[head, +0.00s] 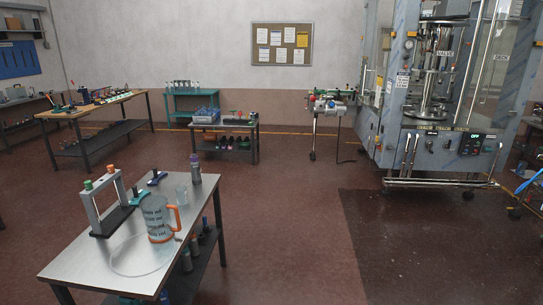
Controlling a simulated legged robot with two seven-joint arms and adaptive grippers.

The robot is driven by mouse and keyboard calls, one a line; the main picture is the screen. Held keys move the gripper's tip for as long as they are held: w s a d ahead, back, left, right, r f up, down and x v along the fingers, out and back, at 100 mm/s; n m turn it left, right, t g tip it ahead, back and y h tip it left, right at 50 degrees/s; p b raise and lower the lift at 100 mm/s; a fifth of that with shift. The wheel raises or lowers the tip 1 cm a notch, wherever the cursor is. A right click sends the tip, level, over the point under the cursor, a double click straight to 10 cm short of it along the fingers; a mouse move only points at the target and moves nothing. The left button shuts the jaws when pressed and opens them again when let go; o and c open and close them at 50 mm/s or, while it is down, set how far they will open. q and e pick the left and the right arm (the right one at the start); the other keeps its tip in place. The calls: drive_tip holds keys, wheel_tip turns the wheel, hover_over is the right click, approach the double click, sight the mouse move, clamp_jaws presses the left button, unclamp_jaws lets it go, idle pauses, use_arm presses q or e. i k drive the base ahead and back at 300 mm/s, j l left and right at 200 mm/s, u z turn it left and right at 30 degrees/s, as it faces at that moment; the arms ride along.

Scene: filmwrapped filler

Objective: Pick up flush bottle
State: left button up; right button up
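A small grey bottle with a dark purple top (195,170) stands upright at the far end of the near metal table (97,262). A larger grey translucent jug with an orange handle and base ring (158,219) stands closer on the same table. I cannot tell for certain which of these is the flush bottle. Neither of my grippers is in view.
A large machine (430,125) stands at right.

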sight(196, 179)
drive_tip(key=i+l, duration=0.1)
drive_tip(key=i, duration=0.9)
drive_tip(key=i+l+z, duration=0.1)
drive_tip(key=i, duration=0.9)
